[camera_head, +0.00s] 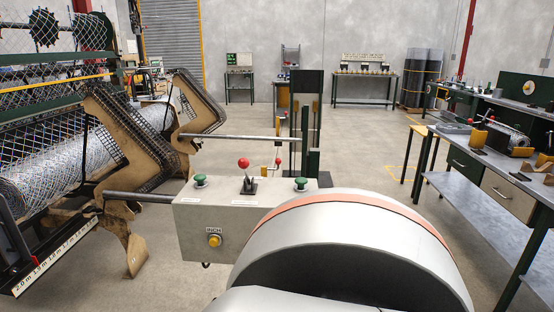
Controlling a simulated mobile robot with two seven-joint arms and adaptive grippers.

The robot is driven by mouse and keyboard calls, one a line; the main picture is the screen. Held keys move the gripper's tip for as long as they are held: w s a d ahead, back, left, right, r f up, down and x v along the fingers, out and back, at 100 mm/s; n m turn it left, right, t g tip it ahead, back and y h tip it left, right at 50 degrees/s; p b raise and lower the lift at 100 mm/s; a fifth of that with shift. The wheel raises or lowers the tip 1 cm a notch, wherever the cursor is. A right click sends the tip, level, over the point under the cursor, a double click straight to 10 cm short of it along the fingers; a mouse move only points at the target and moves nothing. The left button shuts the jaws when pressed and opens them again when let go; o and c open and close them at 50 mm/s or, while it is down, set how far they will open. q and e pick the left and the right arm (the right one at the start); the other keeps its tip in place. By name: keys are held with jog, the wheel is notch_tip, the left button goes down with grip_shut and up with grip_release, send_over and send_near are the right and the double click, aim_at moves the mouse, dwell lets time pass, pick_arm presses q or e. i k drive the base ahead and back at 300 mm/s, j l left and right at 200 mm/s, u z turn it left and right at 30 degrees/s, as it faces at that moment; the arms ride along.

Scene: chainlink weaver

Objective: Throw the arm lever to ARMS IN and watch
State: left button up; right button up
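A grey control box (215,222) stands at the middle of the head view. A lever with a red ball knob (243,163) rises from a dark base on its top, close to upright. I cannot tell which end of its travel it is at, and the small labels are too small to read. Green mushroom buttons sit to its left (200,180) and right (301,184). A yellow button (214,240) is on the front. Tan machine arms stand at the left, one near (115,150) and one farther back (200,108). Neither of my grippers is in view.
A roll of chain-link mesh (60,170) lies in the machine at the left. A second red knob (278,161) shows behind the box, near a dark green post frame (312,120). A workbench (490,185) with tools runs along the right. Open floor (370,150) lies between.

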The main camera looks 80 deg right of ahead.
aim_at(244, 163)
jog(key=z, duration=2.15)
jog(key=l+z, duration=0.4)
jog(key=i+j, duration=0.05)
jog(key=j, duration=0.05)
